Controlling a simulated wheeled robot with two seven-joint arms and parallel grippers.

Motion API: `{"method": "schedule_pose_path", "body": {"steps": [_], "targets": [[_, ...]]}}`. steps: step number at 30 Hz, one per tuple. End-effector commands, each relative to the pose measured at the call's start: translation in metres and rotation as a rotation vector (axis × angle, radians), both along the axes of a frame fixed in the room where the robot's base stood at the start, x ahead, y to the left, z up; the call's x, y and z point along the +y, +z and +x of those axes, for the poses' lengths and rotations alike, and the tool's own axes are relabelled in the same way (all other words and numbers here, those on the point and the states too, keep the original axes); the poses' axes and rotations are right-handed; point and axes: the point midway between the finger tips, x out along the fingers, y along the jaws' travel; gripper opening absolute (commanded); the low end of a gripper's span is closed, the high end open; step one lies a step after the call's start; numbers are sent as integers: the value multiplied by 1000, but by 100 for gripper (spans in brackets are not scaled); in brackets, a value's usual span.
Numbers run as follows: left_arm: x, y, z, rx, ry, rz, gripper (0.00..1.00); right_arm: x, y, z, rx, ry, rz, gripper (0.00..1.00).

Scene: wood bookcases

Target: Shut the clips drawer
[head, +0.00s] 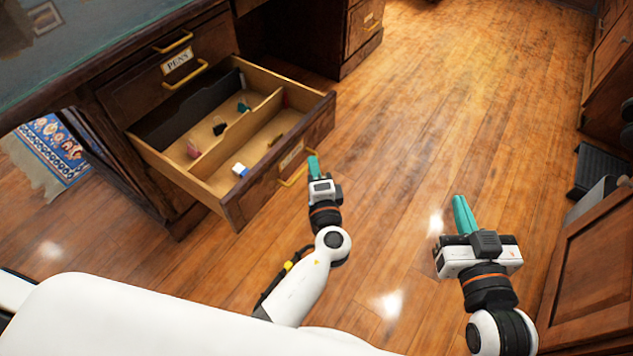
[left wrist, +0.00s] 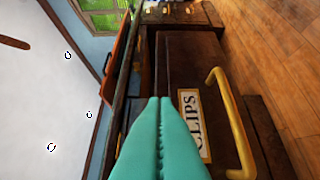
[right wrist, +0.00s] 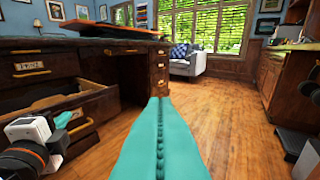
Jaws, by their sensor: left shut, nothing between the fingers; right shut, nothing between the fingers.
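The clips drawer (head: 278,184) is pulled well out of the wooden desk, below the drawer labelled PENS (head: 178,62). It has a divider and a few small items inside, and its front carries a brass handle (head: 296,174). In the left wrist view its CLIPS label (left wrist: 195,125) and brass handle (left wrist: 232,125) show close up, turned sideways. My left gripper (head: 313,166) is shut and empty, just in front of the drawer front beside the handle; I cannot tell whether it touches. My right gripper (head: 464,214) is shut and empty over the open floor to the right.
Another desk pedestal with drawers (head: 362,28) stands at the back. Wooden cabinets (head: 595,285) line the right side, with a dark object (head: 600,170) by them. The wood floor (head: 420,120) between desk and cabinets is clear. A blue rug (head: 50,150) lies at left.

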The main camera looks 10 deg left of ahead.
Motion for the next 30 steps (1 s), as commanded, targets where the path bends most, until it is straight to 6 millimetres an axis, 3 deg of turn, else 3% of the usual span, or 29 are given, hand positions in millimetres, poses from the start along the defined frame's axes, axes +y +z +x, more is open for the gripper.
{"method": "schedule_pose_path", "body": {"steps": [5, 9, 14, 30], "targets": [[17, 0, 33, -2, 1, -1, 0, 3, 12, 2, -78, 4, 21, 0], [38, 0, 37, 0, 2, -1, 0, 2, 11, 2, -69, 3, 20, 0], [49, 0, 41, 0, 1, -1, 0, 2, 10, 2, -64, 2, 18, 0], [54, 0, 43, 0, 1, -1, 0, 2, 10, 2, -66, 1, 18, 0]]}}
